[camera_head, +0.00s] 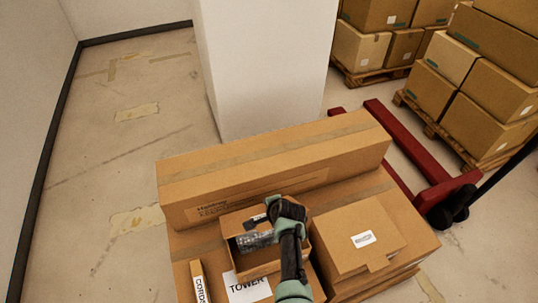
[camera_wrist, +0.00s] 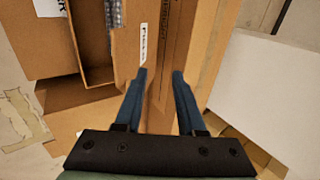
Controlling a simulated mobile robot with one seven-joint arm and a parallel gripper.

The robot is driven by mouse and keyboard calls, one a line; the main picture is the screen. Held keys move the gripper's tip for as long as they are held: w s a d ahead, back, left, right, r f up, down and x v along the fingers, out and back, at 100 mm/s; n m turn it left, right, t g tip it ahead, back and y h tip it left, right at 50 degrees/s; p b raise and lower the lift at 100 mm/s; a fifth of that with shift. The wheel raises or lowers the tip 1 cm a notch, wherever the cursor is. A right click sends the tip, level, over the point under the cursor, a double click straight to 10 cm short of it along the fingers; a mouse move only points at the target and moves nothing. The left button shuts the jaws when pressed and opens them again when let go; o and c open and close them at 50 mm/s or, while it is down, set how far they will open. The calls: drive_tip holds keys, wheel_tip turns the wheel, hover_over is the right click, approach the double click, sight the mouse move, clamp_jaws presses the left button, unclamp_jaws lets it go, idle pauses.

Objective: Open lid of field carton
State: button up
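No label I can read names the field carton. A small carton (camera_head: 262,268) in the middle of the stack stands at least partly open, with a patterned grey item (camera_head: 252,241) inside. It also shows at the upper left of the wrist view (camera_wrist: 88,40), beside a labelled cardboard panel (camera_wrist: 124,50). A closed carton (camera_head: 350,222) with a white label and a front tab sits to its right. My gripper (camera_head: 280,210) is above the open carton's back right part, hiding some of it. In the wrist view my gripper's (camera_wrist: 160,73) fingers are apart over cardboard; contact is unclear.
A long carton (camera_head: 270,165) lies behind the small ones. A box marked CORDS (camera_head: 200,283) and a TOWER label (camera_head: 247,288) are at the front left. A white pillar (camera_head: 265,70), a red pallet jack (camera_head: 410,145) and stacked cartons (camera_head: 478,60) stand beyond. Floor at left is clear.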

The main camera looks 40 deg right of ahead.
drive_tip(key=p+v, duration=0.3)
drive_tip(key=v, duration=1)
drive_tip(key=shift+w, duration=0.1)
idle(0.6)
